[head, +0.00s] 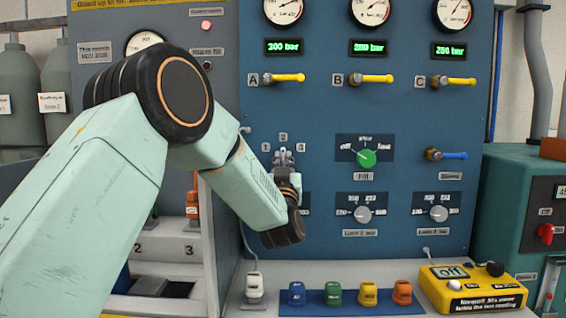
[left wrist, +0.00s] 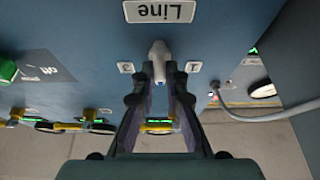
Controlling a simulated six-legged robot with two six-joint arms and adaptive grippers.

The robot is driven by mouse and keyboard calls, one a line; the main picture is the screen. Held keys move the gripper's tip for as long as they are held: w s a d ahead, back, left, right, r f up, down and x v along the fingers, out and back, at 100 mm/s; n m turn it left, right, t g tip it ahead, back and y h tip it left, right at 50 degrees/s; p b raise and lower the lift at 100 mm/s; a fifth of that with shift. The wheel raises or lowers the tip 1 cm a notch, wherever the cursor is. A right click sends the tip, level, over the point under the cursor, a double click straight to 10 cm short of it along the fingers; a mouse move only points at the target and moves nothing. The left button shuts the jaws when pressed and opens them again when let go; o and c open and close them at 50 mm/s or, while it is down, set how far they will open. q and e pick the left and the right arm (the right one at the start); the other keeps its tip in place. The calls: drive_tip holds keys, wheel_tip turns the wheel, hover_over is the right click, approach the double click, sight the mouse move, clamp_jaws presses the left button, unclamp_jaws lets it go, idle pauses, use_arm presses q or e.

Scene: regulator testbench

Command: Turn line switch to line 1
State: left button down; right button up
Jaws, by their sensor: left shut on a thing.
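The line switch (left wrist: 158,58) is a small grey knob on the blue panel, under a "Line" plate (left wrist: 160,11) in the upside-down left wrist view. Its label 3 (left wrist: 125,67) is at the left and label 1 (left wrist: 192,67) at the right there; the knob points straight between them. In the head view, labels 1 (head: 266,147), 2 (head: 283,137) and 3 (head: 301,147) surround the switch, which my gripper mostly hides. My left gripper (head: 284,160) is shut on the knob, one finger on each side (left wrist: 160,85). My right gripper is not in view.
Yellow valve handles A (head: 288,78), B (head: 372,78) and C (head: 460,81) sit above. A green fill knob (head: 367,158) is to the right. Colored blocks (head: 333,293) and a yellow box (head: 470,291) stand on the ledge. A grey cable (left wrist: 265,113) runs beside the gripper.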

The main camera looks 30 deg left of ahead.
use_arm(q)
drive_tip(key=shift+f+n, duration=0.1)
drive_tip(key=shift+n, duration=0.2)
drive_tip(key=n+y, duration=0.1)
drive_tip(key=n, duration=0.1)
drive_tip(key=n+g, duration=0.1)
drive_tip(key=n, duration=0.1)
drive_tip(key=shift+g+y, duration=0.3)
drive_tip(key=shift+y, duration=0.1)
drive_tip(key=n+g+y, duration=0.1)
drive_tip(key=n, duration=0.2)
drive_tip(key=shift+d+n+g, duration=0.1)
drive_tip(key=shift+n+g, duration=0.2)
drive_tip(key=shift+n, duration=0.1)
drive_tip(key=n+g, duration=0.1)
drive_tip(key=n, duration=0.2)
drive_tip(key=n+g, duration=0.2)
drive_tip(key=n, duration=0.2)
drive_tip(key=shift+w+y, duration=0.1)
drive_tip(key=shift+y, duration=0.3)
drive_tip(key=shift+n, duration=0.4)
drive_tip(key=c, duration=1.4)
unclamp_jaws()
drive_tip(key=shift+w, duration=0.15)
drive_tip(key=shift+s, duration=0.2)
